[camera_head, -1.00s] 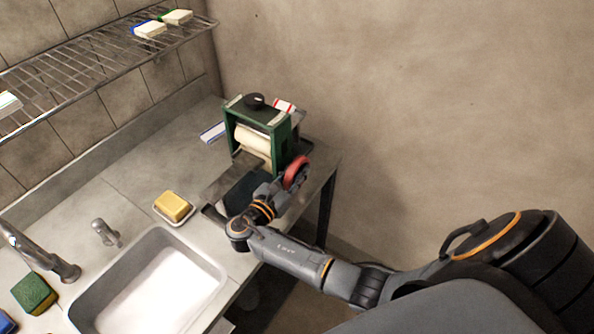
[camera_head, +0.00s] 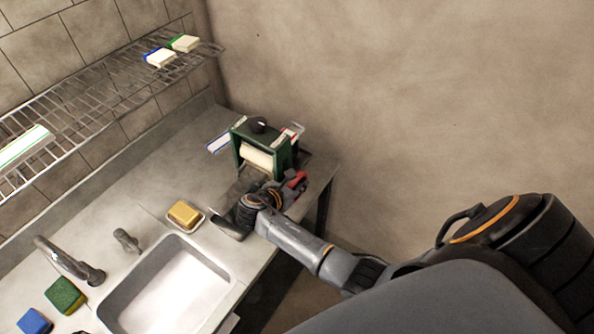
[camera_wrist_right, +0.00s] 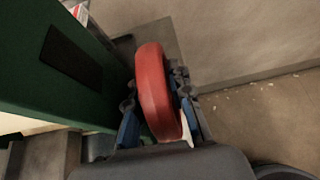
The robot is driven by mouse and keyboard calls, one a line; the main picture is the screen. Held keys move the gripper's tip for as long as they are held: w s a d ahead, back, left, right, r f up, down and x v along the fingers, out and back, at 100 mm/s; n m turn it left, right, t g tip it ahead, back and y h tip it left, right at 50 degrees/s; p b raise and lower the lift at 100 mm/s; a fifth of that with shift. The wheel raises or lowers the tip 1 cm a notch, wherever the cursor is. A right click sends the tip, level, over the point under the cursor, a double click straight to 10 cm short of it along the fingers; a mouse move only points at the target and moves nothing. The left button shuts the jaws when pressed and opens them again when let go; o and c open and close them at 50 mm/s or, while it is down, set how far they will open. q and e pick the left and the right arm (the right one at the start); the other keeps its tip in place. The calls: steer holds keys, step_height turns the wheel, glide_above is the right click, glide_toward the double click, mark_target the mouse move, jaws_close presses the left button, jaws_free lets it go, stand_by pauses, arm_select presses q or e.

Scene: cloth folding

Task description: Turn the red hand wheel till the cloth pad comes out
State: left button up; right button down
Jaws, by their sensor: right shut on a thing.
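The red hand wheel (camera_head: 297,179) is on the right side of a green roller press (camera_head: 284,157) at the far end of the counter. It fills the middle of the right wrist view (camera_wrist_right: 154,88), edge-on, beside the green side plate. My right gripper (camera_head: 291,187) is shut on the wheel's rim; its blue-padded fingers (camera_wrist_right: 158,120) lie on either side of it. The cream roller (camera_head: 257,156) shows in the press frame. My arm hides the front of the press, and I cannot make out a cloth pad. My left gripper is out of view.
A sink (camera_head: 167,288) with a tap (camera_head: 70,262) is at the lower left. A yellow sponge (camera_head: 184,213) lies in a dish near it. A green sponge (camera_head: 65,295) and a blue one (camera_head: 34,322) lie further left. A wire shelf (camera_head: 95,95) hangs above.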

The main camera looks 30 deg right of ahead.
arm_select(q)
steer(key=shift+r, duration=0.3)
arm_select(e)
steer(key=shift+d+g+y, duration=0.1)
steer(key=shift+g+y, duration=0.2)
steer(key=shift+y, duration=0.4)
steer(key=c, duration=1.5)
jaws_free()
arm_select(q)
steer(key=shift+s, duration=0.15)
arm_select(e)
steer(key=v, duration=1.2)
